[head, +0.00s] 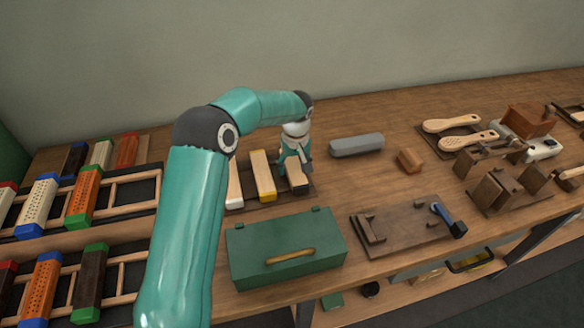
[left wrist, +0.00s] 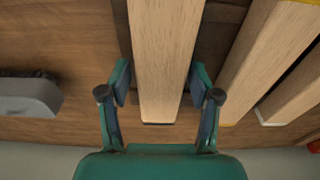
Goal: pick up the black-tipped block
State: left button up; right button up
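The black-tipped block (head: 297,176) is a pale wooden bar lying at the right end of a dark tray, its dark near end showing in the head view. My left gripper (head: 294,165) is over it, pointing down. In the left wrist view the block (left wrist: 162,60) runs between the two fingers of the left gripper (left wrist: 160,88), with a thin dark edge at its lower end. The fingers stand apart, one on each side, with a small gap visible. Whether the block touches the tray is hidden. My right gripper is not in view.
A yellow-tipped block (head: 263,174) and a white-ended block (head: 235,187) lie just left. A grey bar (head: 356,145) and a small brown block (head: 410,160) lie right. A green box (head: 285,246) stands in front. Bare wood separates the grey bar and brown block.

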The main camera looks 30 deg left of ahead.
pick_arm(q)
jog(key=c, duration=0.9)
jog(key=shift+r, duration=0.15)
